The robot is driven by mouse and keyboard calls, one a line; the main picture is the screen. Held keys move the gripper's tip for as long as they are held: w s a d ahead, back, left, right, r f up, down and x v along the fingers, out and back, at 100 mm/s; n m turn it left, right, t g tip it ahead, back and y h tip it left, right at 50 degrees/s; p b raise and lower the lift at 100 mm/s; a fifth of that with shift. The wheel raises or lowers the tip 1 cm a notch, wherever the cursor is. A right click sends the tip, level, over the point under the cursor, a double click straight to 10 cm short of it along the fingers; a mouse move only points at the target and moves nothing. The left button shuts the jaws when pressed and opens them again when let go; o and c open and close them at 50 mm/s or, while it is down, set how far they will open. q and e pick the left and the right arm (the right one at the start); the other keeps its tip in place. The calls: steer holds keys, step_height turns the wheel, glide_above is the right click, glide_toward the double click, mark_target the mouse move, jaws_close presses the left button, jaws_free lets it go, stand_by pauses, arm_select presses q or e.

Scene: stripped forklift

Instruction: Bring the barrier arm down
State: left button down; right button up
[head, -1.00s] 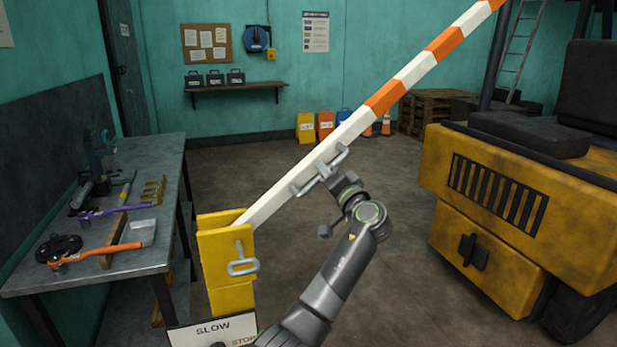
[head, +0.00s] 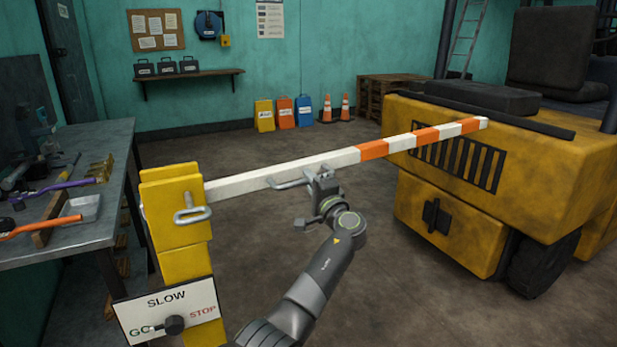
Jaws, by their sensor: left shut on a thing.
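The barrier arm (head: 400,142) is a white and orange striped bar. It runs from the yellow post (head: 180,243) up to the right at a shallow tilt, its tip in front of the forklift. A grey handle (head: 290,182) sits on the bar's near part. My left gripper (head: 322,185) is at the bar, shut on the handle; its fingers partly hide the grip. A second grey handle (head: 192,206) is on the post. My right gripper is not in view.
A sign plate with a black knob (head: 174,324) is on the post's front. A workbench (head: 100,232) with tools stands at left. The yellow forklift (head: 455,225) stands at right. Floor beyond the bar is clear up to coloured cans and cones (head: 326,108).

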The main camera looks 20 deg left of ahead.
arm_select(q)
steer(key=shift+f+b, duration=0.3)
steer(key=shift+f, duration=0.5)
steer(key=shift+a+f+m, duration=0.1)
steer(key=shift+f+m, duration=0.4)
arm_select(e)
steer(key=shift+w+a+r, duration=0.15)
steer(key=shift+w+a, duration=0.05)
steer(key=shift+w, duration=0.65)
arm_select(q)
steer(key=shift+f, duration=0.1)
steer(key=c, duration=1.7)
jaws_free()
steer(key=shift+o, duration=1)
steer(key=shift+a, duration=0.2)
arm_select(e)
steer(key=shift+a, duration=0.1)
arm_select(q)
steer(key=shift+d, duration=0.1)
steer(key=shift+b, duration=0.3)
